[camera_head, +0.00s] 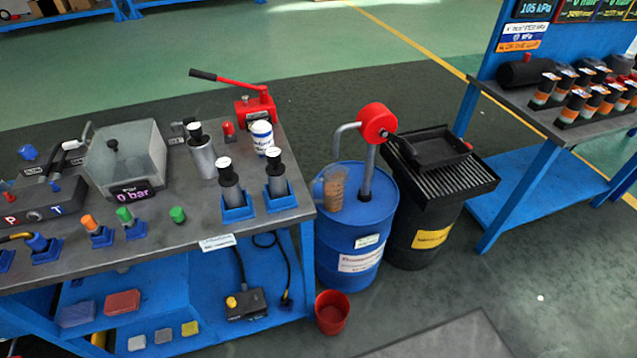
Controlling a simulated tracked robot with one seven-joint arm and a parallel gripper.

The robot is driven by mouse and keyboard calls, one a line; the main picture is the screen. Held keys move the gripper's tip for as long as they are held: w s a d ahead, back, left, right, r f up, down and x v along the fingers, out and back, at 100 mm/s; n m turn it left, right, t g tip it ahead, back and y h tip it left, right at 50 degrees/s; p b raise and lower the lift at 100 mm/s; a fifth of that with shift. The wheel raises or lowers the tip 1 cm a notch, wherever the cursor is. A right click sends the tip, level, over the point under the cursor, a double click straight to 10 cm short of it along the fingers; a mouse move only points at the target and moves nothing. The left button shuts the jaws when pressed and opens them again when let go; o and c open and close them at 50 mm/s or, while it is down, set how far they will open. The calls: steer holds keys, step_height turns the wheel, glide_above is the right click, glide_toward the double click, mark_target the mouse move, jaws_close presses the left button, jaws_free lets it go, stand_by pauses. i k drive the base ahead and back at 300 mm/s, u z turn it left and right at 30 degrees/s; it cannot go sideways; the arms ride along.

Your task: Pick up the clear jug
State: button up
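The clear jug (333,188) stands upright on top of the blue drum (352,235), near its left rim. It is see-through and looks brownish inside. A red rotary pump (377,122) with a grey spout pipe is mounted on the same drum, just behind and right of the jug. The spout's bent end is above the jug. My gripper is not in this view.
A blue workbench (215,235) with cylinders, fittings and a clear-lidded box (125,158) fills the left. A black drum (425,230) with a grated tray adjoins the blue drum at right. A red bucket (332,312) stands in front. Floor is open at front right.

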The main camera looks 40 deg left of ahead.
mark_target(333, 179)
steer(key=u, duration=1.3)
steer(key=k, duration=0.9)
steer(key=u, duration=0.05)
steer(key=i, duration=0.9)
steer(key=z, duration=0.05)
